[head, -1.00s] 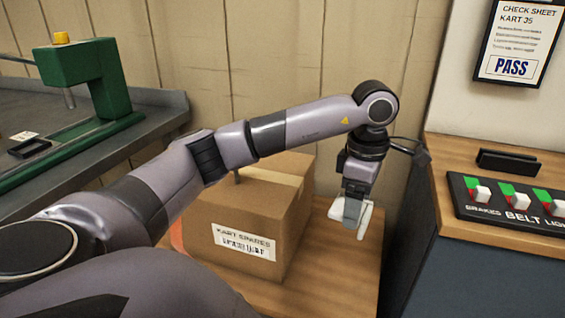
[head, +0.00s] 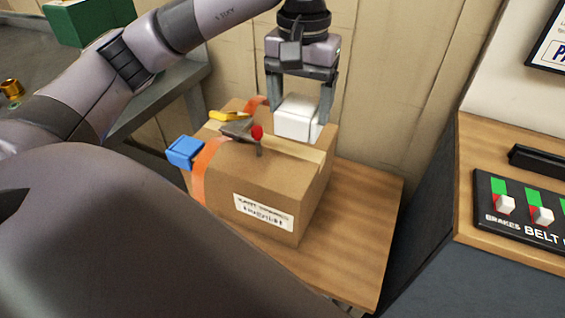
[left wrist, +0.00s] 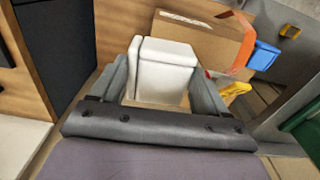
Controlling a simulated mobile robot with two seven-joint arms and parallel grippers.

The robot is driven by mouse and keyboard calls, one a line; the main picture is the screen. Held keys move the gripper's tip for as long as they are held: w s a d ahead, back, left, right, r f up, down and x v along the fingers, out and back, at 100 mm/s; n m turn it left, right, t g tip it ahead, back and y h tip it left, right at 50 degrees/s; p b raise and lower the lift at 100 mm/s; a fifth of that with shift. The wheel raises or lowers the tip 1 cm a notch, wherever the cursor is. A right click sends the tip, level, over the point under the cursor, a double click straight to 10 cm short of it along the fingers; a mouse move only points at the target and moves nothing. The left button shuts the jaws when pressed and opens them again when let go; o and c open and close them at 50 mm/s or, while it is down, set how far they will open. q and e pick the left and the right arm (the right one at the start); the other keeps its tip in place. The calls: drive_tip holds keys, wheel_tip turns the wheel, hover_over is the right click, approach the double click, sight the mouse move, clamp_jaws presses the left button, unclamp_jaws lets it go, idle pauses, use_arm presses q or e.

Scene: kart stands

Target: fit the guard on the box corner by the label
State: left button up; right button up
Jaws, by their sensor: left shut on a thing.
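The cardboard box (head: 275,183) stands on a wooden table, its printed white label (head: 264,212) on the front face near the right corner. My left gripper (head: 299,104) points down, shut on the white guard (head: 296,120), at the back right of the box, away from the label. The guard overlaps the box's far top edge in the head view; I cannot tell whether they touch. In the left wrist view the guard (left wrist: 163,68) sits between the fingers, with the box (left wrist: 205,40) beyond it. The box's label-side right corner is bare. My right gripper is not in view.
An orange strap (head: 199,170) crosses the box's left part, with a blue piece (head: 184,151) at its side. A red-knobbed tool (head: 257,132) and a yellow piece (head: 229,116) are on the box. The wooden table (head: 362,215) is clear on the right.

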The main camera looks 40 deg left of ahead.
use_arm(q)
drive_tip(key=shift+s+a, duration=0.1)
hover_over(294, 193)
wheel_tip(294, 193, down, 15)
drive_tip(key=shift+s+r, duration=0.1)
wheel_tip(294, 193, down, 5)
drive_tip(key=shift+r, duration=0.1)
idle(0.3)
drive_tip(key=shift+f+b, duration=0.25)
drive_tip(key=shift+b, duration=0.05)
drive_tip(key=o, duration=1.1)
drive_tip(key=shift+r, duration=0.1)
